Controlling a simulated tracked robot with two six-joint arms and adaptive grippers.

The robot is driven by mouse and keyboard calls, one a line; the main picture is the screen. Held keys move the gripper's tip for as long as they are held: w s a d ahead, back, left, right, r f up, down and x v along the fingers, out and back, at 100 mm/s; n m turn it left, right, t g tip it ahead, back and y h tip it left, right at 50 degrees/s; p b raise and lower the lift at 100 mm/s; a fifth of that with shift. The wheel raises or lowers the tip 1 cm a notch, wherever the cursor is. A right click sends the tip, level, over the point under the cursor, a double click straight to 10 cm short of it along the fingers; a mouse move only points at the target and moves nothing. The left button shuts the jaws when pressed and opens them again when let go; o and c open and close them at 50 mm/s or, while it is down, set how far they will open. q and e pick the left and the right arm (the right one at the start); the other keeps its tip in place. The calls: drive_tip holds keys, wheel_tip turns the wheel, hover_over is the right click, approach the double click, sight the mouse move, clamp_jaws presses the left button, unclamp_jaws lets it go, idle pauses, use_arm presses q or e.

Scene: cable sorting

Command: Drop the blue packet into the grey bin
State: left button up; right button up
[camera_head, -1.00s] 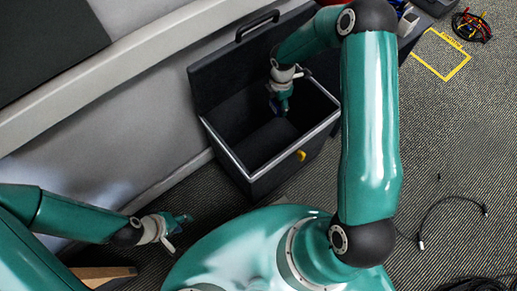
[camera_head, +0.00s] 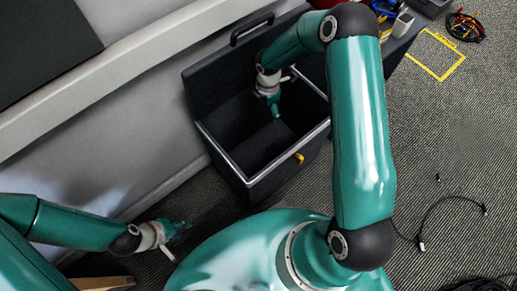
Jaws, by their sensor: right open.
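The grey bin (camera_head: 238,170) stands on the floor against the wall, its lid up at the back and its mouth open. My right gripper (camera_head: 275,106) is open, pointing down inside the bin's mouth. I cannot make out the blue packet; the bin's floor is dark and partly hidden by the gripper. My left gripper (camera_head: 184,229) is at the lower left, over the floor and outside the bin. Its fingers are too small to tell whether they are open.
A yellow floor outline (camera_head: 436,55), coiled coloured cables (camera_head: 467,26) and a black cable (camera_head: 447,201) lie to the right. A wooden piece (camera_head: 103,283) shows at the lower left. My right arm crosses the bin's right side.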

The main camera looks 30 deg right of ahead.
wheel_tip(320, 180, up, 12)
drive_tip(key=shift+s+d+f, duration=0.15)
drive_tip(key=shift+s+d, duration=0.05)
drive_tip(key=shift+d, duration=0.2)
drive_tip(key=shift+s, duration=0.1)
idle(0.4)
